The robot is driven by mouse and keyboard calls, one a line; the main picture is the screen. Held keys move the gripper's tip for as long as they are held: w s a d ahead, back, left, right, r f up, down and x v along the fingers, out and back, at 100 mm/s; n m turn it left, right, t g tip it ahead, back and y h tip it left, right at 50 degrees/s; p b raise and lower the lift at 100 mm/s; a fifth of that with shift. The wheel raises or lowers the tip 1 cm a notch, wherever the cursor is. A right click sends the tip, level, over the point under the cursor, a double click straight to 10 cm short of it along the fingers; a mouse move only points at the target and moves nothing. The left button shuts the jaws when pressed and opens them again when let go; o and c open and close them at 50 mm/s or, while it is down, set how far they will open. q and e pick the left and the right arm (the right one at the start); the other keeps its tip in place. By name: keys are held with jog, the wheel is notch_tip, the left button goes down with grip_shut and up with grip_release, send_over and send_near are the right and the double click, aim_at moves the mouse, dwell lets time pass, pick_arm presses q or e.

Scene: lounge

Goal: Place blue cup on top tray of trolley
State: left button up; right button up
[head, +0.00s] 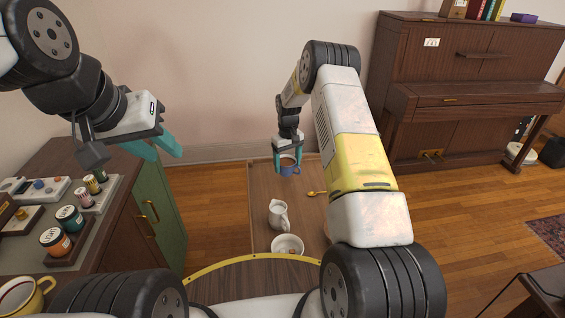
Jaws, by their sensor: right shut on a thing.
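The blue cup (290,170) is upright between the teal fingers of my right gripper (288,161), which is shut on it. The cup is over the far end of the trolley's wooden top tray (262,190). I cannot tell whether its base touches the tray. My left gripper (159,147) is at the left, above the green-sided cabinet, with its teal fingers apart and nothing between them. My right arm hides part of the tray's right side.
On the tray stand a white jug (278,214) and a white bowl (287,245), with a yellow spoon (316,194) to the right. A cabinet (125,205) at left holds small jars and a yellow mug (25,293). A piano (460,95) stands at back right.

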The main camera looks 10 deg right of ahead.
aim_at(287, 171)
jog(key=shift+f, duration=2.1)
jog(key=o, duration=1.5)
jog(key=shift+f, duration=0.15)
jog(key=shift+o, duration=0.2)
